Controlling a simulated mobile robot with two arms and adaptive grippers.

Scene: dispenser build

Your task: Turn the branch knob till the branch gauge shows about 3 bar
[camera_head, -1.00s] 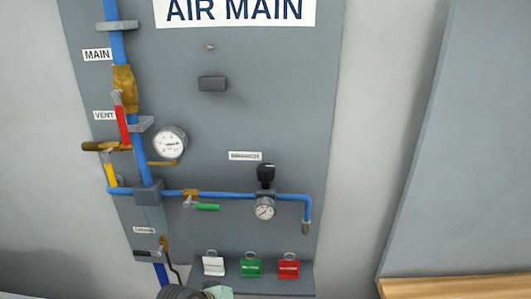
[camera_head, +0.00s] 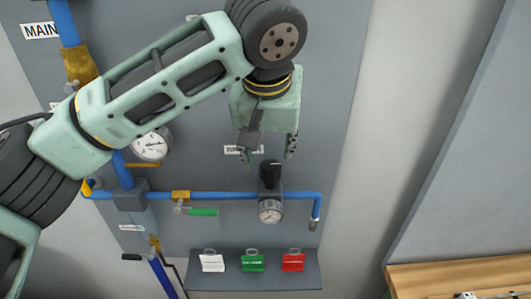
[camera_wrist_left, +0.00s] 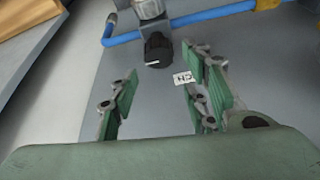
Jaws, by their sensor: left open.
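The branch knob (camera_head: 270,174) is a black knob on top of a regulator on the blue branch pipe. The branch gauge (camera_head: 270,211) is a small round white dial just below it; its reading is too small to tell. My left gripper (camera_head: 268,155) is open and empty, in front of the panel just above the knob. In the left wrist view the knob (camera_wrist_left: 158,50) shows beyond the open fingers (camera_wrist_left: 160,100), apart from them, with a white mark on it. The label above the knob is partly hidden by the gripper. My right gripper is not in view.
A larger gauge (camera_head: 151,145) and a green-handled valve (camera_head: 202,212) are to the left. White (camera_head: 212,263), green (camera_head: 252,263) and red (camera_head: 293,262) tags hang on a shelf below. A wooden table (camera_head: 460,275) stands at lower right. My arm crosses the upper left.

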